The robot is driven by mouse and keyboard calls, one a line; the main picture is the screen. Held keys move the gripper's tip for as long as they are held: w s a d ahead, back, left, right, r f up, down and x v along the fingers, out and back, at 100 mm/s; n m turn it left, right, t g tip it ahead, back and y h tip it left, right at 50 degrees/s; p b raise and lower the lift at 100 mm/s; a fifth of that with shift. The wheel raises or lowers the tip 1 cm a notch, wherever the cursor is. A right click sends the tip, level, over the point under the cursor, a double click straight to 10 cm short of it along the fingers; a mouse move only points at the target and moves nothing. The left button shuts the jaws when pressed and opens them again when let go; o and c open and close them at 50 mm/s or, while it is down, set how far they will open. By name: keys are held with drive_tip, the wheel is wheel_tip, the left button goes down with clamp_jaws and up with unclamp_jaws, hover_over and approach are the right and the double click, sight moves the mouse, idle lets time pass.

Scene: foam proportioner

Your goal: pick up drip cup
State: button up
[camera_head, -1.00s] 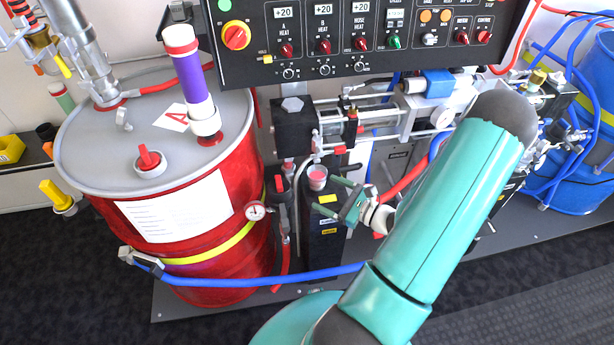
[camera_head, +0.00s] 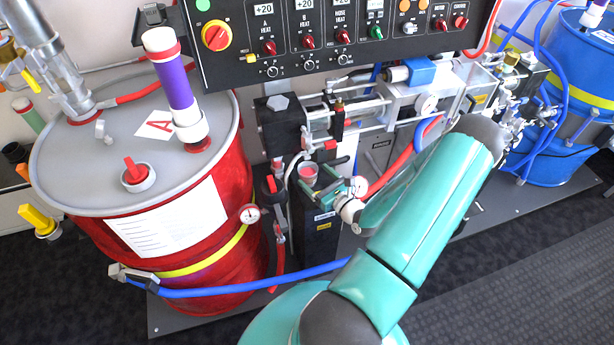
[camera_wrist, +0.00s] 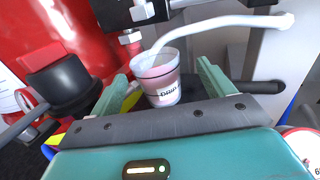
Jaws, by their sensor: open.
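The drip cup (camera_head: 308,172) is a small clear cup with pinkish content, upright on top of a narrow black box (camera_head: 315,235) beside the red drum. In the wrist view the cup (camera_wrist: 158,82) carries a dark printed label. A white bent tube (camera_wrist: 215,27) ends at its mouth. My gripper (camera_head: 321,175) is open, with its green fingers pointing at the cup. In the wrist view the cup shows between the two fingers (camera_wrist: 163,80), with gaps on both sides. I cannot tell how deep it sits between them.
The red drum (camera_head: 222,250) stands close on the left with a gauge. Black pump block (camera_head: 281,125) and metal cylinders are just behind and above the cup. A red-handled valve (camera_head: 273,190) is left of the cup. A blue hose (camera_head: 250,292) runs low in front.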

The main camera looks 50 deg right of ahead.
sight(303, 167)
drive_tip(key=w, duration=0.6)
drive_tip(key=shift+d+f, duration=0.15)
drive_tip(key=c, duration=1.2)
drive_tip(key=shift+r, duration=0.2)
drive_tip(key=shift+r, duration=0.65)
wheel_tip(303, 167, up, 2)
drive_tip(key=shift+r, duration=0.1)
drive_tip(key=s, duration=0.6)
drive_tip(key=s+a, duration=0.1)
drive_tip(key=s, duration=0.5)
drive_tip(key=s+a, duration=0.1)
drive_tip(key=s, duration=0.5)
drive_tip(key=shift+a, duration=0.2)
